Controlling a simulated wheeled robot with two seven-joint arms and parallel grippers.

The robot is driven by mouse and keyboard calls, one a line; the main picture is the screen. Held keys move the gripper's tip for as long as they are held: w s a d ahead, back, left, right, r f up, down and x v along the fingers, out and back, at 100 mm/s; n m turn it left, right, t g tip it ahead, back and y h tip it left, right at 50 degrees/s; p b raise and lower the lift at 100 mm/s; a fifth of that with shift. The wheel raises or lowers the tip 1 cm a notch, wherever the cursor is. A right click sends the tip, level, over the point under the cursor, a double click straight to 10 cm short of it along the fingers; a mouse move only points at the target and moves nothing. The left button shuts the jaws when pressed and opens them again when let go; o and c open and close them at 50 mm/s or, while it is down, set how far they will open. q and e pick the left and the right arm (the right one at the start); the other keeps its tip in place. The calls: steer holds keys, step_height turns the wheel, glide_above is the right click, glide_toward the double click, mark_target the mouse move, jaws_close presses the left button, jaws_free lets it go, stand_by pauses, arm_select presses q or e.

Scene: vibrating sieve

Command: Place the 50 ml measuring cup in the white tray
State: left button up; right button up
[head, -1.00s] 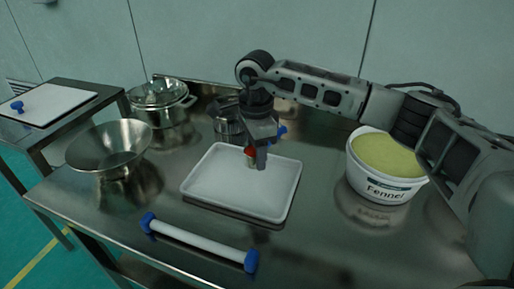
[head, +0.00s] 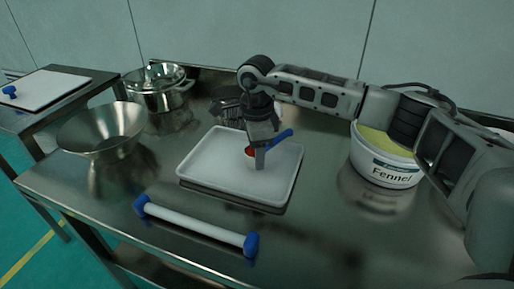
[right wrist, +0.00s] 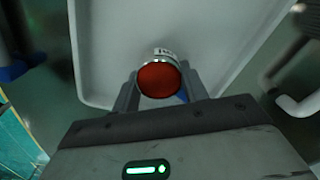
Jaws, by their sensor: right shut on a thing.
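The white tray (head: 215,163) lies on the steel table and also fills much of the right wrist view (right wrist: 112,45). My right gripper (head: 260,158) is over the right part of the tray. It is shut on the measuring cup, a small cup with red inside (head: 250,151). In the right wrist view the cup (right wrist: 159,80) sits between the two fingers, with a metal rim and a white label. A blue handle (head: 281,136) shows beside the gripper. Whether the cup touches the tray floor is unclear. My left gripper is out of view.
A white bar with blue ends (head: 195,228) lies in front of the tray. A Fennel tub (head: 385,168) stands to the right, a steel funnel-shaped bowl (head: 103,130) to the left. A lidded pot (head: 160,90) and dark metal containers (head: 226,110) stand behind.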

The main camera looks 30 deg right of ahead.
steer(key=shift+f, duration=0.45)
stand_by(0.3)
steer(key=o, duration=1.1)
step_height(320, 180, up, 16)
